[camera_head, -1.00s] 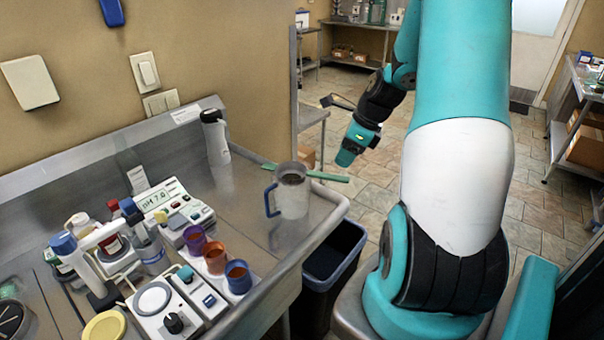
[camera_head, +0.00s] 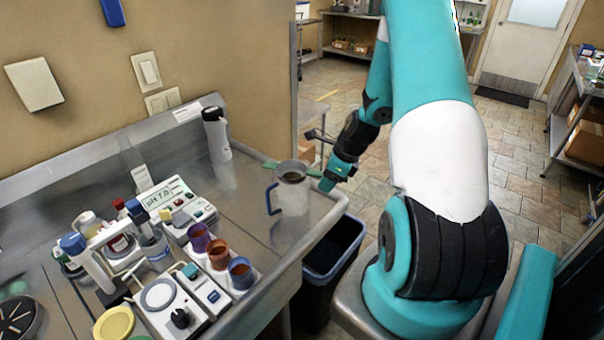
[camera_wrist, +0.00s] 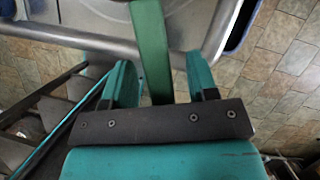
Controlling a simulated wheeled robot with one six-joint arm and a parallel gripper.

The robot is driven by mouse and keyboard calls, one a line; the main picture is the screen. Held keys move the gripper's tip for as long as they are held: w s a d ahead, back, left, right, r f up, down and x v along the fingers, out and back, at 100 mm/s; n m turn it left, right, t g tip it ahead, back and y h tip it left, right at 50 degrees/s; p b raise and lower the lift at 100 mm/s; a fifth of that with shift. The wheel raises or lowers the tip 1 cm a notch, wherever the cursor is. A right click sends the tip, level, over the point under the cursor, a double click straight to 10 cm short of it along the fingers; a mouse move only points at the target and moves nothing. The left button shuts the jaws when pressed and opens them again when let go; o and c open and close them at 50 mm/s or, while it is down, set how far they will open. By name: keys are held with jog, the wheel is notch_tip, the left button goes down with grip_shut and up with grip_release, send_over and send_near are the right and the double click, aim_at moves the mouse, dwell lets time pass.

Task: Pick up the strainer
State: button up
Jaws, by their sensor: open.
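The strainer's green handle (camera_head: 312,173) reaches out to the right at the mouth of a clear jug (camera_head: 292,195) with a blue handle. The strainer's bowl is hard to make out; the jug's mouth looks dark inside. My gripper (camera_head: 327,182) is at the outer end of the green handle, right of the jug. In the wrist view, the green handle (camera_wrist: 150,40) runs between the two open teal fingers of my gripper (camera_wrist: 160,78), with a gap on each side.
The steel bench (camera_head: 240,205) has its raised edge beneath the handle. Coloured cups (camera_head: 218,255), a pH meter (camera_head: 165,195) and bottles stand left of the jug. A dark bin (camera_head: 330,250) stands below the bench edge. A white-and-black device (camera_head: 215,135) stands behind.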

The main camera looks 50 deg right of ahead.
grip_shut()
